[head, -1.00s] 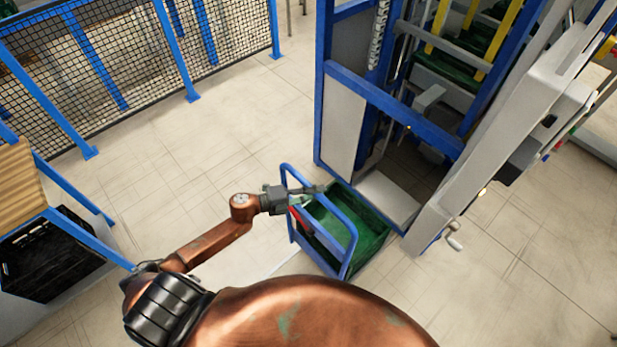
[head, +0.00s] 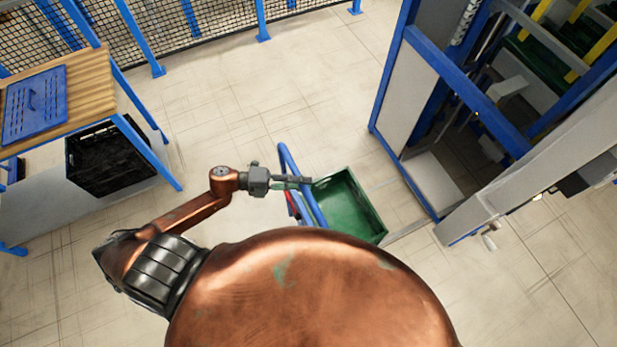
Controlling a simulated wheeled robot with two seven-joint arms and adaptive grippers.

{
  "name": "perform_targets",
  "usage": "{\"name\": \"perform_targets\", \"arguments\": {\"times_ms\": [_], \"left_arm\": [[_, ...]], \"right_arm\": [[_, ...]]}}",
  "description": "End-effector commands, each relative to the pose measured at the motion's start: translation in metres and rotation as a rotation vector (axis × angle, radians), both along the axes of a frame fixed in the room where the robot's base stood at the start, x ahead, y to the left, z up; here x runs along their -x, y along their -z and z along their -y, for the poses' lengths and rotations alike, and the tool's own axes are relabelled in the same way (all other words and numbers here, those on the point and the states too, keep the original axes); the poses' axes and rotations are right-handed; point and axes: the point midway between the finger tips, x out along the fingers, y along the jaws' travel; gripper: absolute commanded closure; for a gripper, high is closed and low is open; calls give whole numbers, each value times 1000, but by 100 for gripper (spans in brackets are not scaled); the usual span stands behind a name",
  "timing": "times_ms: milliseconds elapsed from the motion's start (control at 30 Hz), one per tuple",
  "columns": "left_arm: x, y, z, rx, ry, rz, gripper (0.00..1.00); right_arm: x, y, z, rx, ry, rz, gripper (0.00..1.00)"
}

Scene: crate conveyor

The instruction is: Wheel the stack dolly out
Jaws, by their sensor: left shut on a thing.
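The stack dolly shows in the head view by its blue tubular handle (head: 311,199), with a green crate (head: 366,203) on it. The crate looks empty inside from here. My left gripper (head: 298,181) is shut on the dolly's handle, reaching in from the left. The dolly stands on the floor just outside the open bay of the blue-framed lift machine (head: 471,92), with a gap of floor between them. My copper-coloured body hides the dolly's near lower part. My right gripper is not in view.
A wooden-topped bench (head: 85,85) with a blue lid (head: 34,106) stands at the left, a black crate (head: 105,157) under it. A mesh fence (head: 190,22) runs along the back. Open floor lies between bench, fence and machine. A crank handle (head: 490,240) sticks out at the machine's right side.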

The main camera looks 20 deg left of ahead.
Motion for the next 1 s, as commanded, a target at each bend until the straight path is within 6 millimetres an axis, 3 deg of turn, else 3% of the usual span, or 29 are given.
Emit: {"name": "perform_targets", "arguments": {"times_ms": [633, 667, 900, 1000], "left_arm": [[5, 0, -6, -2, 14, 0, 100], [5, 0, -6, -2, 14, 0, 81], [6, 0, -6, -1, 13, 0, 65], [6, 0, -6, -1, 12, 0, 64]], "right_arm": [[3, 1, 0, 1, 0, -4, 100], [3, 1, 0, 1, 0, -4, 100], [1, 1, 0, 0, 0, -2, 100], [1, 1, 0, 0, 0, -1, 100]]}}
